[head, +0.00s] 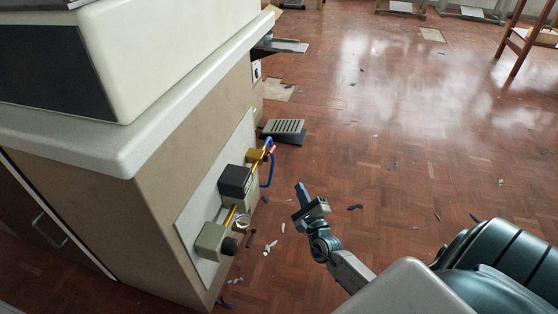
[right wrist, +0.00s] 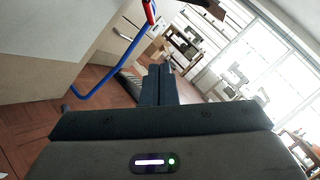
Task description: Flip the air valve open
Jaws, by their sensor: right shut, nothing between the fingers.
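The air-line fittings sit on a pale plate (head: 205,200) on the side of the cabinet. At their far end is a brass valve body (head: 256,156) with a small red part (head: 271,149), which looks like the valve lever. A blue hose (head: 268,175) hangs from it. In the right wrist view the red part (right wrist: 149,12) is at the top edge, with the blue hose (right wrist: 105,85) to its lower left. My right gripper (head: 301,190) is shut and empty, right of and apart from the valve. Its closed fingers also show in the right wrist view (right wrist: 158,85). My left gripper is out of view.
A black box (head: 235,181) and a grey-green box (head: 212,241) with a gauge (head: 242,222) are on the same plate. A slotted foot pedal (head: 284,130) rests on the floor behind. The cabinet's worktop edge (head: 150,150) overhangs. The floor to the right is mostly open, with small scraps.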

